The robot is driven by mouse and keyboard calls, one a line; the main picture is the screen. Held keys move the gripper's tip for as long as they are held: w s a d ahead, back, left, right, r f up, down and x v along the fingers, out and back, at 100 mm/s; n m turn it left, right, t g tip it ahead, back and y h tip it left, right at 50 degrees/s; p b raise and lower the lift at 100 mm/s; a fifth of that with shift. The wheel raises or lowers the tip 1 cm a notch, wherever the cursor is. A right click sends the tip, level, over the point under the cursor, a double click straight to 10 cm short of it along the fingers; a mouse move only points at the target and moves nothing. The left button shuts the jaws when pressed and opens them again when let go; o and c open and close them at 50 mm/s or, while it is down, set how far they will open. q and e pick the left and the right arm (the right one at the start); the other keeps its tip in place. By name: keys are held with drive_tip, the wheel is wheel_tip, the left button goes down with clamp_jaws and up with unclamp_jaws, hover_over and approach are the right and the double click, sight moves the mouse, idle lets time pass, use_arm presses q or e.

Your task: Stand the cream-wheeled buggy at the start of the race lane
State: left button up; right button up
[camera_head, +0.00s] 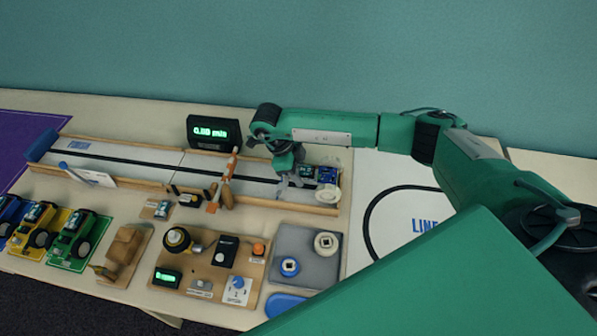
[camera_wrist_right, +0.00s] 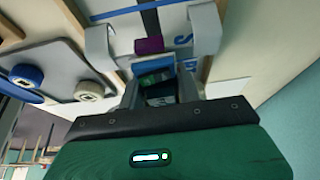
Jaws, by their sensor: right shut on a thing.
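The cream-wheeled buggy (camera_head: 327,176) is at the right end of the race lane (camera_head: 245,187), with dark blue parts on top and a cream wheel facing the front. My right gripper (camera_head: 291,180) is at the buggy's left side and shut on it. In the right wrist view the buggy (camera_wrist_right: 157,75) shows blue, green and purple parts between the fingers (camera_wrist_right: 152,45). Blue lettering on the lane shows beside it. I cannot tell whether its wheels touch the lane. My left gripper is not in view.
A wooden gate (camera_head: 224,183) crosses the lane left of the buggy, with a lit display (camera_head: 213,132) behind. A grey tray (camera_head: 307,258) with two wheels stands in front. Other buggies (camera_head: 78,240) stand at the front left. A line mat (camera_head: 362,185) lies to the right.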

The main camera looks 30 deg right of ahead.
drive_tip(key=shift+f+b, duration=0.4)
drive_tip(key=shift+f, duration=0.15)
idle(0.5)
drive_tip(key=shift+f, duration=0.1)
drive_tip(key=shift+d, duration=0.1)
drive_tip(key=shift+c, duration=0.4)
drive_tip(key=shift+s, duration=0.1)
drive_tip(key=shift+f+b, duration=0.15)
drive_tip(key=shift+b, duration=0.15)
drive_tip(key=shift+c, duration=0.3)
drive_tip(key=o, duration=1.1)
drive_tip(key=shift+s+d, duration=0.1)
drive_tip(key=shift+d, duration=0.15)
drive_tip(key=shift+c, duration=0.2)
